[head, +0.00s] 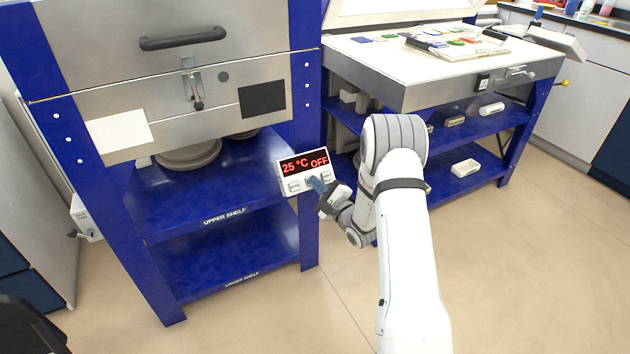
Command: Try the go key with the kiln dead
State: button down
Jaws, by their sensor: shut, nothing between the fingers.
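The kiln (225,73) stands at the left, a steel-faced body with a dark handle on a blue frame. Its lid looks closed. A small white control panel (280,172) is on the frame's right front leg. Its red display (304,162) reads 25 °C OFF. White keys (294,186) sit below the display, and their labels are too small to read. My gripper (314,183) is shut and empty, its fingertips at the panel's lower middle, over the key area. The fingers hide part of the key row. I cannot tell whether they touch a key.
A blue-framed worktable (420,94) with coloured glass pieces stands right of the kiln, close behind my arm. The kiln's lower shelves (240,240) are left of my gripper. The floor (540,260) at the right is clear.

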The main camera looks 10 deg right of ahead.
jog(key=shift+s+d+r+p, duration=0.2)
jog(key=shift+s+r+p, duration=0.3)
jog(key=shift+s, duration=0.15)
jog(key=s+r+p, duration=0.1)
jog(key=s, duration=0.1)
jog(key=s+d+r+p, duration=0.1)
jog(key=r, duration=0.1)
jog(key=shift+s+d, duration=0.1)
jog(key=shift+s, duration=0.3)
dwell(0.6)
